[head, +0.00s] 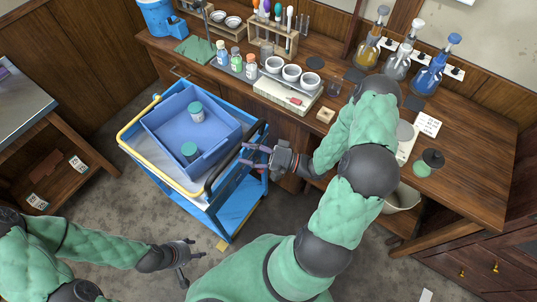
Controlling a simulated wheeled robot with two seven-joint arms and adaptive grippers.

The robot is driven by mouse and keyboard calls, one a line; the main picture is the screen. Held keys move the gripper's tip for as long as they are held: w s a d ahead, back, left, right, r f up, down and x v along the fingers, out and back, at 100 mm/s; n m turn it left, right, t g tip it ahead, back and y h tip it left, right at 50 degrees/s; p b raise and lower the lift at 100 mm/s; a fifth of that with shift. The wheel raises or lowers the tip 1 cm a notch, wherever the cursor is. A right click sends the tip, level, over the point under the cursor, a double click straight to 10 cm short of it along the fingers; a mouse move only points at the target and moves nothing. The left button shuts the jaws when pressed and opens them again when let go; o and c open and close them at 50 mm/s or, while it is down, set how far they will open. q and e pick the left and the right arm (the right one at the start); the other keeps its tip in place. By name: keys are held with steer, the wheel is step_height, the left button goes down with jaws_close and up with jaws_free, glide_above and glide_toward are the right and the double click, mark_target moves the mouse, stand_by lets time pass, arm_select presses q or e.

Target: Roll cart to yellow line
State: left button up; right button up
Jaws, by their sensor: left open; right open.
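A blue cart (233,206) stands on the grey floor left of the bench, with a pale top, a yellow rail (127,143) on its far-left side and a black handle bar (219,175) on its right side. A blue bin (160,143) sits on top with two teal-lidded jars (196,112) (190,151) in it. My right gripper (247,157) is open at the black handle; whether it touches is unclear. My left gripper (193,262) is open and empty, low in front of the cart. A small yellow patch (221,244) shows by the cart's near corner; I cannot tell whether it is a floor line.
The wooden bench (470,150) with glassware and flasks runs along the back and right. A side table (20,105) stands at the left. A pale bucket (402,199) is under the bench. Floor is open left of the cart and in front of it.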

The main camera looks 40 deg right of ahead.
steer(key=v, duration=0.8)
steer(key=shift+s, duration=0.15)
steer(key=shift+d, duration=0.15)
stand_by(0.5)
